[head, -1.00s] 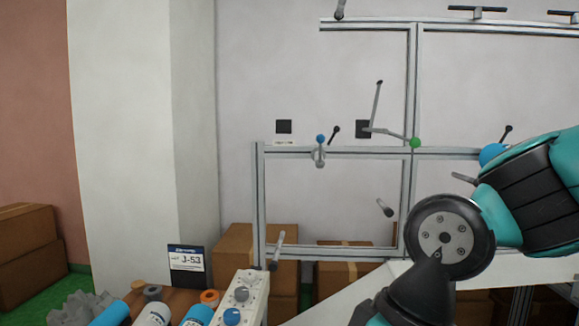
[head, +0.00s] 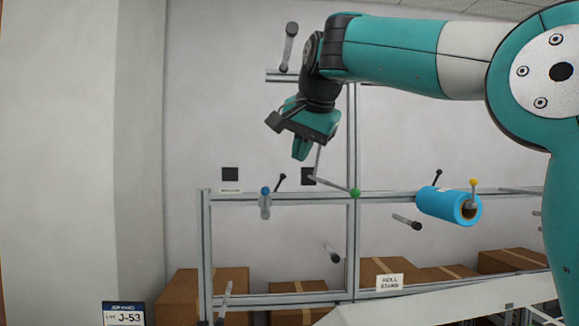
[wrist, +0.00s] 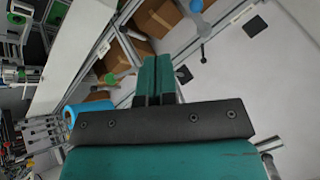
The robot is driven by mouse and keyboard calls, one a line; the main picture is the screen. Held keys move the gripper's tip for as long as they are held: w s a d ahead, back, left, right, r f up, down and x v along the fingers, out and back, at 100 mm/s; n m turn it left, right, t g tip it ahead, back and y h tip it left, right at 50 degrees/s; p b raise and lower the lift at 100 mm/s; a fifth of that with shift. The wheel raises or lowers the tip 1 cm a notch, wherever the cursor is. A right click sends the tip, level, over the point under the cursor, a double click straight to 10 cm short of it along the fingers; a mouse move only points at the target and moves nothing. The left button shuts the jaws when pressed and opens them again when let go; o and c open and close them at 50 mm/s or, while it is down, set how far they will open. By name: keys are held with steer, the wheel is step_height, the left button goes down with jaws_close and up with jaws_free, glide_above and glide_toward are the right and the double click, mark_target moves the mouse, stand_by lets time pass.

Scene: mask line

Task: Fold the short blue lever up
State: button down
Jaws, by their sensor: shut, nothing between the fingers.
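The short blue lever has a round blue knob (head: 265,190) at the upper rail's left part, with its grey body (head: 265,208) just below the knob. I cannot tell its exact tilt. The knob also shows at the top edge of the wrist view (wrist: 196,6), beyond the fingers. My gripper (head: 299,155) is shut and empty, pointing down, above and to the right of the blue knob and apart from it. In the wrist view its two teal fingers (wrist: 164,60) lie together.
A bent grey lever with a green knob (head: 355,192) is close below my gripper, to the right. A small black-knobbed lever (head: 281,180) stands beside the blue one. A blue roll (head: 440,205) and yellow knob (head: 473,183) are further right. Boxes (head: 300,270) lie behind the frame.

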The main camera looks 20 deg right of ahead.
steer(key=p, duration=0.1)
glide_toward(265, 202)
steer(key=d+f, duration=0.3)
steer(key=d, duration=0.1)
steer(key=w+a+p, duration=0.1)
steer(key=w+a+f+p, duration=0.1)
steer(key=shift+w+a+p, duration=0.15)
steer(key=shift+w+p, duration=0.1)
steer(key=shift+p, duration=0.1)
steer(key=shift+r, duration=0.1)
steer(key=shift+w+d+r+p, duration=0.2)
steer(key=shift+w+p, duration=0.3)
steer(key=shift+w, duration=0.05)
steer(key=shift+w+d+r+p, duration=0.25)
steer(key=shift+w+p, duration=0.2)
steer(key=shift+w, duration=0.15)
steer(key=shift+f, duration=0.15)
